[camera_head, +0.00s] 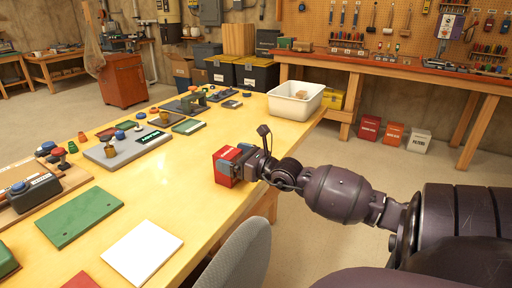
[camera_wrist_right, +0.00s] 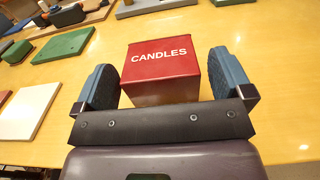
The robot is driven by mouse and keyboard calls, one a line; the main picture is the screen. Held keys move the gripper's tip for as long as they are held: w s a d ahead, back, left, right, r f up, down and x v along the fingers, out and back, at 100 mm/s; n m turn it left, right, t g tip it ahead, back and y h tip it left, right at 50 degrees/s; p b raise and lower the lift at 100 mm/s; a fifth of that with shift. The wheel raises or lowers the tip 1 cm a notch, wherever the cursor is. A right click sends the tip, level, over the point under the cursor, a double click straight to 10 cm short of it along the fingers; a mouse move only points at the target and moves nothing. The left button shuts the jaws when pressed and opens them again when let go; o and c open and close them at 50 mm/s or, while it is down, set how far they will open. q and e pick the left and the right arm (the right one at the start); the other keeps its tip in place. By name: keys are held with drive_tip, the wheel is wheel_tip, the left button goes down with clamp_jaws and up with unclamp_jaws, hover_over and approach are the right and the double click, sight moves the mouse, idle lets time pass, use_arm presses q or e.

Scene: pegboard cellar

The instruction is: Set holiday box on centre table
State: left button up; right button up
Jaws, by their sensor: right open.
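A red box marked CANDLES (camera_head: 226,155) is at the right edge of the long yellow table (camera_head: 190,220); it also shows in the right wrist view (camera_wrist_right: 160,72). It looks upright and appears to rest on the tabletop. My right gripper (camera_head: 240,166) is open, with its two blue fingers on either side of the box in the right wrist view (camera_wrist_right: 163,85). A small gap shows at the right finger; contact at the left finger is unclear. No label reading "holiday" can be made out. My left gripper is out of view.
A white tub (camera_head: 295,102) stands at the table's far end. A green board (camera_head: 80,215) and a white board (camera_head: 142,252) lie nearer. A grey chair back (camera_head: 238,258) is close to the table's edge. Red, orange and white boxes (camera_head: 393,134) stand on the floor.

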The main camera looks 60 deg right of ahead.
drive_tip(key=s+p, duration=0.1)
drive_tip(key=s, duration=0.9)
drive_tip(key=shift+s+d, duration=0.4)
drive_tip(key=shift+d, duration=0.05)
